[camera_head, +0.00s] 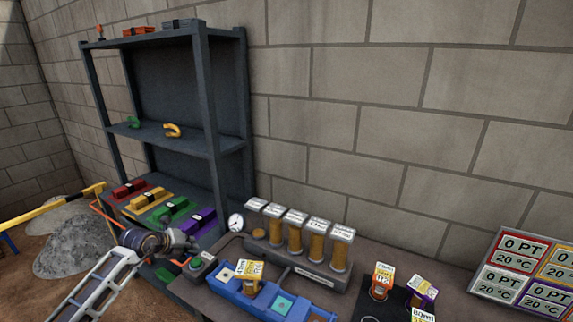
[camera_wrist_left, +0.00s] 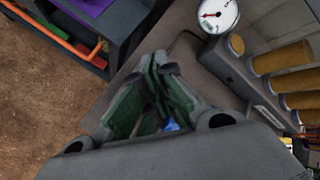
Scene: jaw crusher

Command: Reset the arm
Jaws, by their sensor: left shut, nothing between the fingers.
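My left arm (camera_head: 105,285) comes in from the lower left in the head view. My left gripper (camera_head: 188,243) is in front of the shelf's lowest level, beside the purple block (camera_head: 198,222). In the left wrist view the gripper's green-padded fingers (camera_wrist_left: 163,92) are closed together with nothing held between them. A small blue patch shows behind the fingers. My right gripper is not in view.
A dark shelf (camera_head: 202,120) holds red, yellow and green blocks low down. A display panel (camera_head: 525,275) stands right.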

